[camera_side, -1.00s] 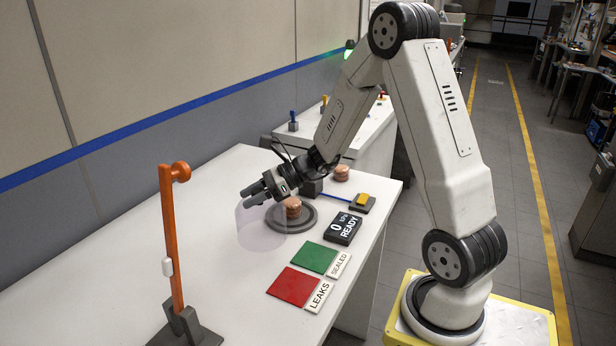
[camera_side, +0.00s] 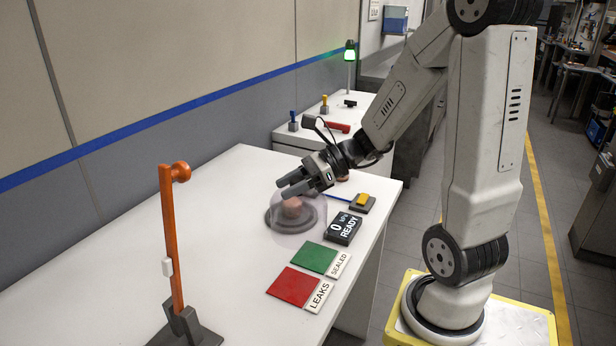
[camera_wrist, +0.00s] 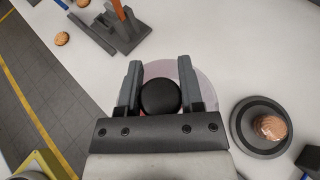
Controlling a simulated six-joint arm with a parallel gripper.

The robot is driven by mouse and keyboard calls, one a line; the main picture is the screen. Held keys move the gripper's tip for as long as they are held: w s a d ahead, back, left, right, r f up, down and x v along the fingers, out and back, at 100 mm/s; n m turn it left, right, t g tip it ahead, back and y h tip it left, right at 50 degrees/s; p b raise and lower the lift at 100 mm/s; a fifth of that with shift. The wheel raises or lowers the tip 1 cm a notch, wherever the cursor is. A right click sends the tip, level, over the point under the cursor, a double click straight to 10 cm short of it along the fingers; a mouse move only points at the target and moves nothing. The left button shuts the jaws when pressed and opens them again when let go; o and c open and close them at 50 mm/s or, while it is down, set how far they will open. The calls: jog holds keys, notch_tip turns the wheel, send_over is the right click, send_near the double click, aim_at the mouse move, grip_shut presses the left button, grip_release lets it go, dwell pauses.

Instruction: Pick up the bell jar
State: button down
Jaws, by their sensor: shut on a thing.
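The bell jar (camera_side: 311,217) is a clear, faintly pink dome. In the wrist view its round rim shows below a black knob (camera_wrist: 160,97). My gripper (camera_side: 291,187) is shut on this knob, with one finger on each side, also seen in the wrist view (camera_wrist: 160,90). In the side view the jar overlaps the round grey plate (camera_side: 278,223) and the brown biscuits (camera_side: 293,207). In the wrist view the plate (camera_wrist: 243,133) with its biscuits (camera_wrist: 270,127) lies apart, right of the jar. I cannot tell the jar's exact height.
A gauge reading READY (camera_side: 343,229) stands right of the plate. The green SEALED pad (camera_side: 317,257) and red LEAKS pad (camera_side: 293,287) lie in front. An orange post (camera_side: 172,240) on a grey foot stands at the front left.

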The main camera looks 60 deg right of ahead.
jog(key=shift+s+r, duration=0.1)
jog(key=shift+s, duration=0.15)
jog(key=shift+d, duration=0.1)
dwell(0.5)
jog(key=shift+w+d+r, duration=0.1)
jog(key=shift+d, duration=0.15)
jog(key=d+r, duration=0.1)
jog(key=d, duration=0.9)
jog(key=w+d+f, duration=0.7)
jog(key=w+f, duration=0.2)
jog(key=w, duration=0.3)
jog(key=shift+w, duration=0.1)
